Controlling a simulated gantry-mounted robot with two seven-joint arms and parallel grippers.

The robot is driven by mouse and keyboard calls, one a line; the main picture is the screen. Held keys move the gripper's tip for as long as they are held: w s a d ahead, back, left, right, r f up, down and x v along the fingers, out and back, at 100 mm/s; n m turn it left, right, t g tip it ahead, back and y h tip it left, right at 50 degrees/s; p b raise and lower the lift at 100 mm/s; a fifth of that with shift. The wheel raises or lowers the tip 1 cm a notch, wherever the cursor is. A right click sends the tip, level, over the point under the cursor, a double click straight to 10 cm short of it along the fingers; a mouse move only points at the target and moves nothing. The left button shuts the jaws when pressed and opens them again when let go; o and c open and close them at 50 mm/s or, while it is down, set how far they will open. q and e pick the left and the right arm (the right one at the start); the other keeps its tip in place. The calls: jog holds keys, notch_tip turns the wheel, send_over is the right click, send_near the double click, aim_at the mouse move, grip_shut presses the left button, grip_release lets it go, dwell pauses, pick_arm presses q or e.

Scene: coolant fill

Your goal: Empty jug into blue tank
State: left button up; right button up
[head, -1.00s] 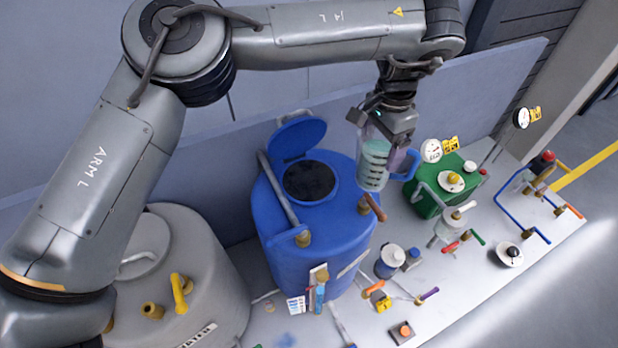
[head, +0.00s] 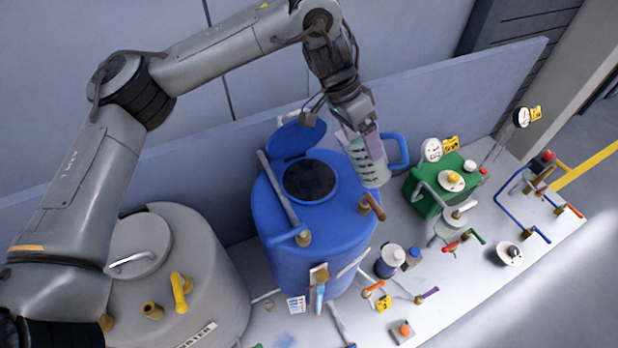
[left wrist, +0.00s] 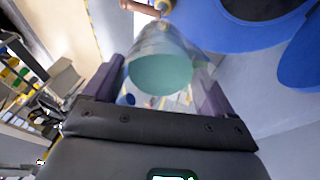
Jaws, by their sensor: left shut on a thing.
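The blue tank (head: 318,250) stands at the middle of the bench with its round lid (head: 297,140) tipped up at the back. Its dark opening (head: 310,180) is uncovered. My left gripper (head: 366,135) is shut on the clear jug (head: 367,165), which has a blue handle and teal liquid inside. The jug is slightly tilted, up and to the right of the opening, not over it. In the left wrist view the jug (left wrist: 165,70) is between the two fingers, and the tank (left wrist: 200,28) shows at the upper right. My right gripper is not in view.
A grey tank (head: 215,265) stands left of the blue one. A green box (head: 432,195) with a gauge (head: 431,150) is to the right. A low wall panel (head: 220,165) runs behind.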

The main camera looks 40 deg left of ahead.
aim_at(342, 133)
pick_arm(q)
jog(key=shift+s+a+f+t+h, duration=0.25)
jog(key=shift+a+h, duration=0.3)
jog(key=shift+s+a+f+t+h, duration=0.2)
jog(key=shift+a+t+h, duration=0.05)
jog(key=shift+a+h, duration=0.4)
jog(key=shift+h, duration=0.2)
jog(key=shift+s+a+f+t+h, duration=0.15)
jog(key=shift+a+f+t+h, duration=0.15)
jog(key=shift+h, duration=0.3)
jog(key=shift+f, duration=0.1)
jog(key=shift+r+b, duration=0.2)
jog(key=shift+b, duration=0.2)
jog(key=shift+a+r+t+h+b, duration=0.15)
jog(key=shift+r+t+h+b, duration=0.2)
jog(key=shift+h+b, duration=0.4)
jog(key=shift+s+a+h+b, duration=0.1)
jog(key=shift+h+b, duration=0.25)
jog(key=shift+a+r+t+h+b, duration=0.2)
jog(key=shift+t+h+b, duration=0.2)
jog(key=shift+b, duration=0.4)
jog(key=shift+s+r, duration=0.1)
jog(key=shift+r, duration=0.15)
